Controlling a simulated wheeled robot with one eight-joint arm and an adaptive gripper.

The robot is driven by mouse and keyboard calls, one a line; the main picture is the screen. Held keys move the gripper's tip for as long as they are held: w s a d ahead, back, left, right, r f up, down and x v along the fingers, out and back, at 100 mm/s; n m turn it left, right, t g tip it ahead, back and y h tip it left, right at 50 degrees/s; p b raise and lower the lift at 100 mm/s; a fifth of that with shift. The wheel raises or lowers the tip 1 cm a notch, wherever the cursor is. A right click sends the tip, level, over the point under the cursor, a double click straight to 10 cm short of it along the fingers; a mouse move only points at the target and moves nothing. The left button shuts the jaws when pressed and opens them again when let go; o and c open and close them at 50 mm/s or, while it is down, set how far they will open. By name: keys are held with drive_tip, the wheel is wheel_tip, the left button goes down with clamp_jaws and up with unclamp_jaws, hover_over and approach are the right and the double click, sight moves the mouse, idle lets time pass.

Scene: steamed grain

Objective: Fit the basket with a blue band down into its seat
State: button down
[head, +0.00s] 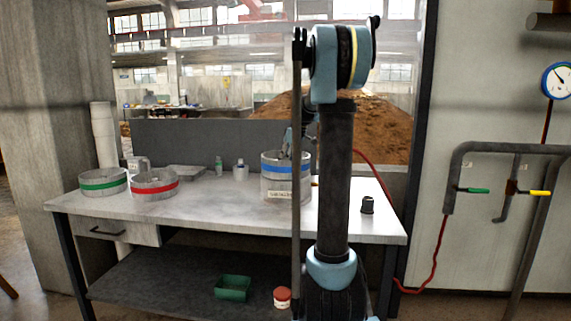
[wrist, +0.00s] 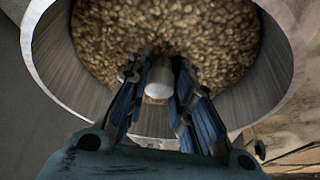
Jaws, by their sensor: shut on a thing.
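The basket with a blue band (head: 280,168) is at the right part of the workbench, directly above or partly inside a grey pot (head: 270,190) with a pale label. I cannot tell how deep it sits. In the wrist view the metal basket wall (wrist: 55,60) surrounds brown grain (wrist: 165,25). My gripper (wrist: 157,76) reaches into the basket from above and is shut on its pale central post (wrist: 159,80). In the head view my gripper (head: 288,150) shows small above the basket rim.
A green-banded basket (head: 103,186) and a red-banded basket (head: 154,188) stand on the left of the workbench (head: 225,218). Small bottles (head: 219,166) and a grey tray (head: 186,173) are behind. A black knob-like object (head: 367,205) stands near the right edge. The front middle is clear.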

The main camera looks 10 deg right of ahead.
drive_tip(key=shift+f, duration=0.15)
drive_tip(key=c, duration=1.3)
unclamp_jaws()
drive_tip(key=v, duration=1.1)
drive_tip(key=s+a+f+m, duration=0.2)
drive_tip(key=s+f, duration=0.1)
drive_tip(key=s, duration=0.8)
drive_tip(key=s+f+m+h, duration=0.1)
drive_tip(key=s+f+m, duration=0.1)
drive_tip(key=s+f, duration=0.7)
drive_tip(key=s+a+f+m+h, duration=0.1)
drive_tip(key=s+f+m, duration=0.2)
drive_tip(key=s+f, duration=0.6)
drive_tip(key=s+f+m+h, duration=0.1)
drive_tip(key=s+f+m, duration=0.1)
drive_tip(key=s+f, duration=0.7)
drive_tip(key=shift+s+a+f+m+g, duration=0.1)
drive_tip(key=shift+s+f+m+g, duration=0.05)
drive_tip(key=shift+s, duration=0.7)
drive_tip(key=shift+s+a+f+m+g, duration=0.1)
drive_tip(key=shift+s+f+m+g, duration=0.05)
drive_tip(key=shift+s, duration=0.75)
